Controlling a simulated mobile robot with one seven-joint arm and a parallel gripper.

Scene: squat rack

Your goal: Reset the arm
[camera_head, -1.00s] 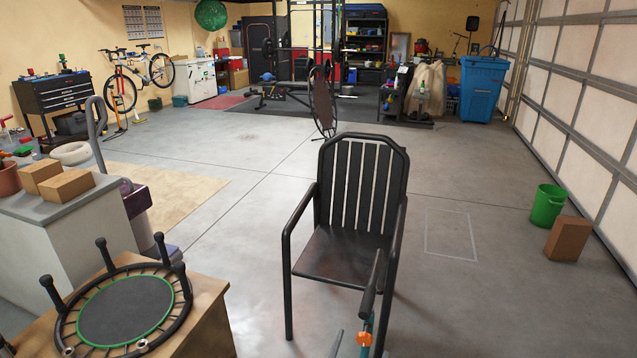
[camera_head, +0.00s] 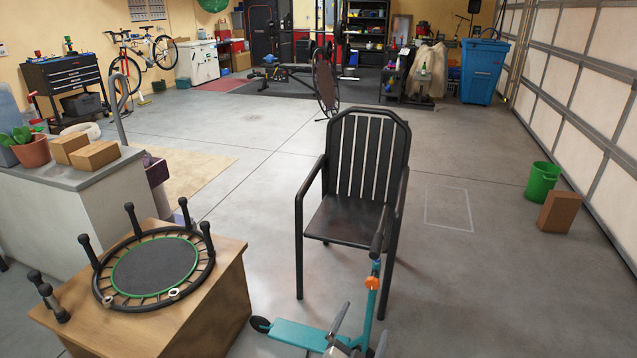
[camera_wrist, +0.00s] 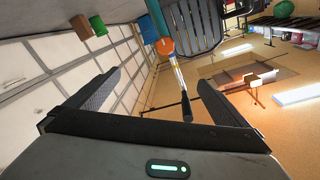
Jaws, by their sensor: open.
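My gripper (camera_wrist: 160,79) is open in the wrist view, with its two dark fingers spread wide and nothing held between them. In the head view, grey pointed parts that look like my gripper (camera_head: 365,321) show at the bottom edge, close to the scooter's stem. A teal scooter (camera_head: 298,335) with an orange clamp and black handlebar stands in front of the chair. Its stem and handlebar (camera_wrist: 178,75) appear beyond and between the fingers in the wrist view. I cannot tell how far away it is.
A black slatted chair (camera_head: 356,180) stands behind the scooter. A wooden box (camera_head: 215,305) with a small trampoline (camera_head: 155,265) is at left, near a grey-topped counter (camera_head: 100,210). A green bucket (camera_head: 542,182) and brown box (camera_head: 559,212) are at right. Floor between chair and bucket is clear.

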